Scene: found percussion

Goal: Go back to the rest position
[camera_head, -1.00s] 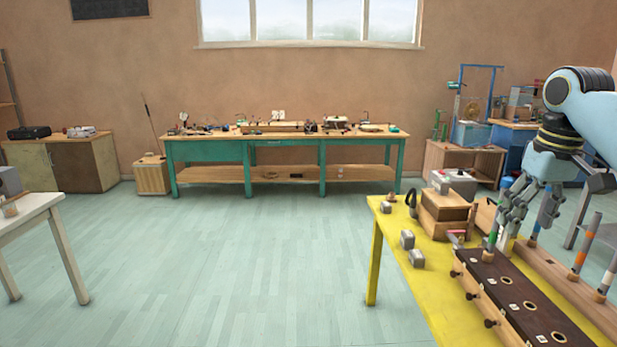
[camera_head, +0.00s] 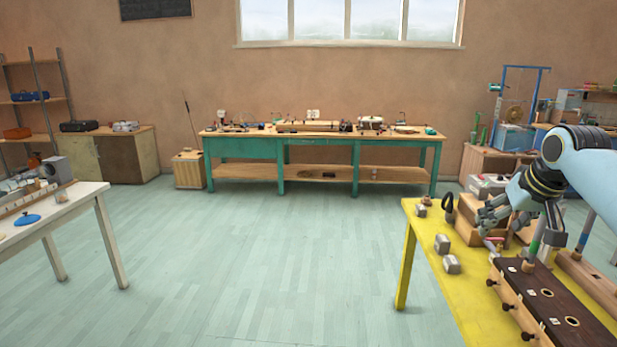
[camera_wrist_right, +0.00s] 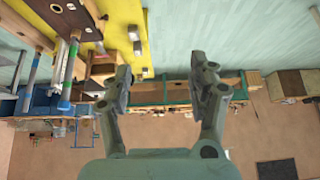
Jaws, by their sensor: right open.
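My right gripper (camera_head: 492,214) is open and raised over the yellow table, in front of the brown wooden boxes (camera_head: 468,216) as I see it. In the right wrist view its two fingers (camera_wrist_right: 162,72) are spread with nothing between them. A stick with a green band (camera_head: 535,246) stands upright at the far end of the dark-topped box (camera_head: 545,290), apart from the fingers. My left gripper is in neither view.
The yellow table (camera_head: 440,271) stands at the right with grey metal blocks (camera_head: 442,244) near its left edge. A white table (camera_head: 82,202) stands at the left. A green workbench (camera_head: 320,152) is at the back wall. The floor (camera_head: 240,260) between is clear.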

